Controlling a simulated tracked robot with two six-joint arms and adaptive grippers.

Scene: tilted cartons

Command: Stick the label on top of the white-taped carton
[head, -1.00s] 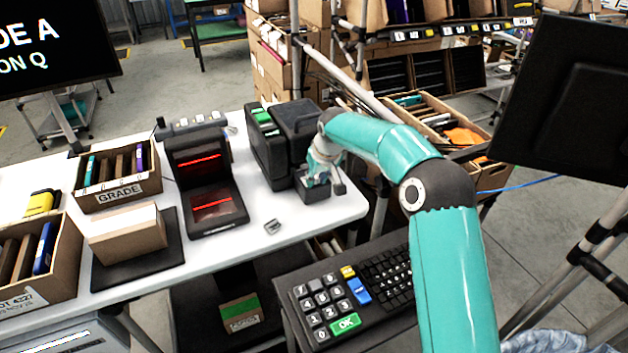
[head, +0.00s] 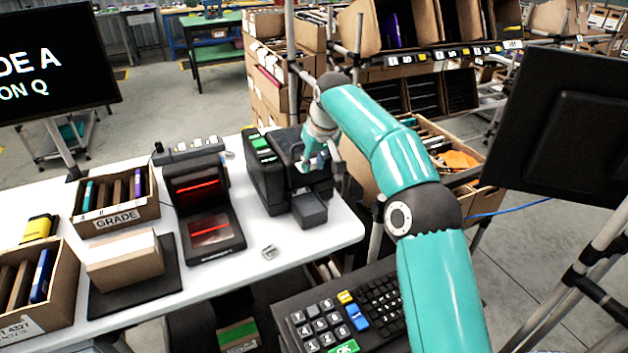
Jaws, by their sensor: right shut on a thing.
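My right gripper (head: 314,163) is at the front of the black label printer (head: 266,180), above its small grey front block (head: 309,208). It is shut on a small pale piece, which looks like the label (head: 302,167); the fingers and printer make it hard to see. A closed brown carton (head: 125,268) with a pale top lies on a black mat at the left of the table, well apart from the gripper. I cannot clearly make out white tape on it. My left gripper is out of view.
A scanner with red lines (head: 206,212) stands between the carton and the printer. Open boxes of files, one marked GRADE (head: 117,216), stand at the left. A small metal item (head: 270,252) lies on the white table. A keypad (head: 325,318) is in front.

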